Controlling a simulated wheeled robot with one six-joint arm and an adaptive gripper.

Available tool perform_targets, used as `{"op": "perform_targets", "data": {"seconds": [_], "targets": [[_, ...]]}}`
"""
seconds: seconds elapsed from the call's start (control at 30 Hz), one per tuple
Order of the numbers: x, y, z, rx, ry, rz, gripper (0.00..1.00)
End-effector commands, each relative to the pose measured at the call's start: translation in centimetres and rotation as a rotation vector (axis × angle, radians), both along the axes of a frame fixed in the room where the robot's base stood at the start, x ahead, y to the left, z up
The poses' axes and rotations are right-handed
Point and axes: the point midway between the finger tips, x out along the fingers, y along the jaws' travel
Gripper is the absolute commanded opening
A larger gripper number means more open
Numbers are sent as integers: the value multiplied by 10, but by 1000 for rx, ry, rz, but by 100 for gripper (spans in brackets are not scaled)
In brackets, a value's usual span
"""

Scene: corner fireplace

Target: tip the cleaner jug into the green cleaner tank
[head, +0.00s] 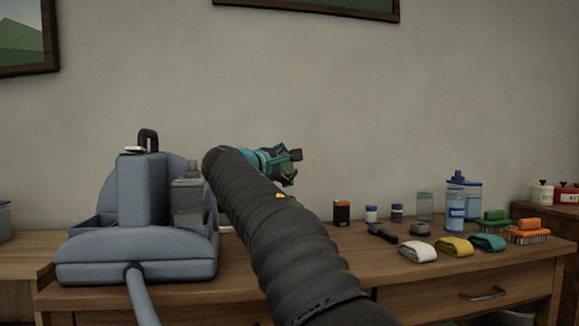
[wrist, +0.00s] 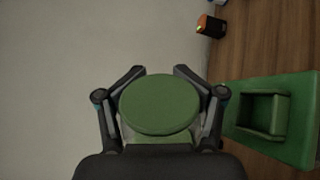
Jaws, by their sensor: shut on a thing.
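My gripper (head: 292,168) is shut on the cleaner jug, up in front of the wall and above the table. In the wrist view my gripper (wrist: 160,75) has a finger on each side of the jug, whose round green end (wrist: 160,105) faces the camera; the rest of the jug is mostly hidden. In the head view only a little green of the jug (head: 287,170) shows between the fingers. A green block with a square raised opening, apparently the green cleaner tank (wrist: 300,137), is at the right of the wrist view, apart from the jug. My arm mostly hides that area in the head view.
A blue-grey machine (head: 135,258) with a clear container (head: 187,203) stands left of my arm. Right of it on the wooden table (head: 400,285) are small jars, a blue bottle (head: 456,205), brushes (head: 528,232) and folded cloths (head: 418,251). An orange-and-black container (wrist: 211,26) shows in the wrist view.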

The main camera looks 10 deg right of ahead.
Motion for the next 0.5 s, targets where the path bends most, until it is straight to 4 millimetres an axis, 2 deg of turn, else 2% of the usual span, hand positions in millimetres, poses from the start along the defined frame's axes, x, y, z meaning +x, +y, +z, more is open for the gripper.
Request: {"op": "perform_targets", "data": {"seconds": [0.5], "targets": [[0,0,-2,23,-25,0,0]]}}
